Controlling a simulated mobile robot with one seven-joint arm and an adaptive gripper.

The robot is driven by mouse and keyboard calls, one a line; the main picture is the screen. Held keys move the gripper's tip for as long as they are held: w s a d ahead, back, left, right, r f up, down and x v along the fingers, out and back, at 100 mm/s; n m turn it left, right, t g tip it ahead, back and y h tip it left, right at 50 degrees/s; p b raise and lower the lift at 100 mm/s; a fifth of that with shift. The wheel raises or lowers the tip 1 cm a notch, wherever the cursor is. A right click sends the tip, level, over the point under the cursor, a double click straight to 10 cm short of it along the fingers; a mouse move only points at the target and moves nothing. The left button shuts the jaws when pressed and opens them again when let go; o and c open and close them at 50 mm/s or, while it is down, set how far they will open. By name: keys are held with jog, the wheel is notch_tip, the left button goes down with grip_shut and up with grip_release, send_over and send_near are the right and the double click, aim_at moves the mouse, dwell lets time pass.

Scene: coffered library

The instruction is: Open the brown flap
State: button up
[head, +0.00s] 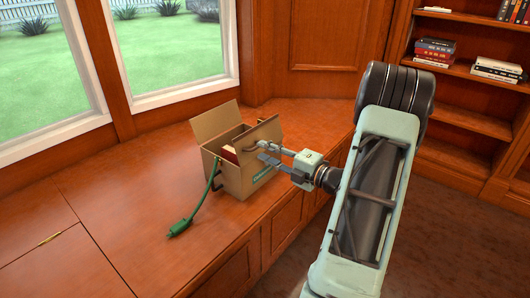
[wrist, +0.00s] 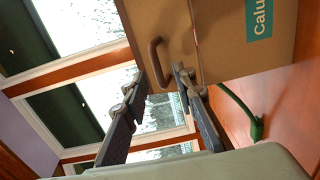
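A cardboard box (head: 232,178) with a green label stands on the wooden window seat. Its back-left flap (head: 214,122) stands up and open. The brown flap (head: 258,137) on the side near my gripper is raised and leans over the box's opening. In the wrist view this flap (wrist: 178,22) bears a dark brown loop handle (wrist: 156,48). My gripper (head: 262,152) is beside this flap. In the wrist view my gripper (wrist: 161,78) has its two fingers apart, with the tips close to the handle's lower end. I cannot tell whether they touch it.
A green cord (head: 213,184) hangs over the box's left side to a green plug (head: 179,228) on the seat. Something red (head: 229,155) shows inside the box. The window seat (head: 130,190) is clear to the left. Bookshelves (head: 470,80) stand at right.

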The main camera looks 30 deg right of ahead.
jog(key=v, duration=1.1)
jog(key=shift+s, duration=0.15)
